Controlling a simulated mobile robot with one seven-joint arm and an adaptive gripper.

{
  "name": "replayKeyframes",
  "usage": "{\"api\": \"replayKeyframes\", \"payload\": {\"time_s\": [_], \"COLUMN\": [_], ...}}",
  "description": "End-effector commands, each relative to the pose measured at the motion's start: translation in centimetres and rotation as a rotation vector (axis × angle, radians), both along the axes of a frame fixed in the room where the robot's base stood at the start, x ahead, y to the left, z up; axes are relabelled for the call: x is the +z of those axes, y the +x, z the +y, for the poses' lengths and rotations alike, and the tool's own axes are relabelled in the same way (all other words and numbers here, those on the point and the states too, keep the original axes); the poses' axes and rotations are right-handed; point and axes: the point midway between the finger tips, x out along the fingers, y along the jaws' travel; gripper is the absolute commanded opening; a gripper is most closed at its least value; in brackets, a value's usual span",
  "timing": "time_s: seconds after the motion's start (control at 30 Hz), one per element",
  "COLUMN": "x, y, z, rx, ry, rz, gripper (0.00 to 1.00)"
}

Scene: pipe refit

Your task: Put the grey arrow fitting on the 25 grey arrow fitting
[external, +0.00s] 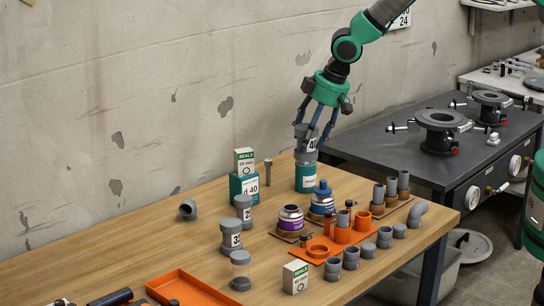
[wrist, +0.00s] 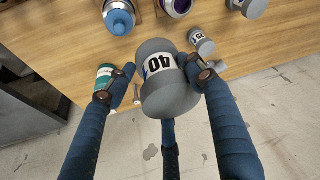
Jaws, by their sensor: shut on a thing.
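My gripper (external: 308,132) is shut on a grey fitting marked 40 (external: 306,145), held above the back of the table. In the wrist view the held fitting (wrist: 162,75) fills the middle, with blue fingers on both sides. A smaller grey fitting, its label probably 25 (external: 243,208), stands upright on the table, left of the gripper. It also shows in the wrist view (wrist: 200,42), beyond the held fitting and apart from it. A grey fitting marked 32 (external: 231,238) stands in front of it. I cannot make out arrow marks on any of them.
A teal can (external: 306,178) stands below the held fitting in the external view. A teal box (external: 243,188) carries a smaller white-green box (external: 244,161). An orange holder (external: 318,248), jars and several grey fittings fill the right.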

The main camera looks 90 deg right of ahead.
Motion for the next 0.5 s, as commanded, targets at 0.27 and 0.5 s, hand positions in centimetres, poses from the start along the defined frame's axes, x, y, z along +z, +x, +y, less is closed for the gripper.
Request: {"api": "replayKeyframes", "payload": {"time_s": [0.27,0.5], "x": [0.5,-3.4], "y": [1.2,1.1], "z": [5.8,5.7], "rx": [-0.042,-0.047], "ry": [-0.001,-0.002], "rz": [0.005,0.009], "gripper": [0.23,0.23]}}
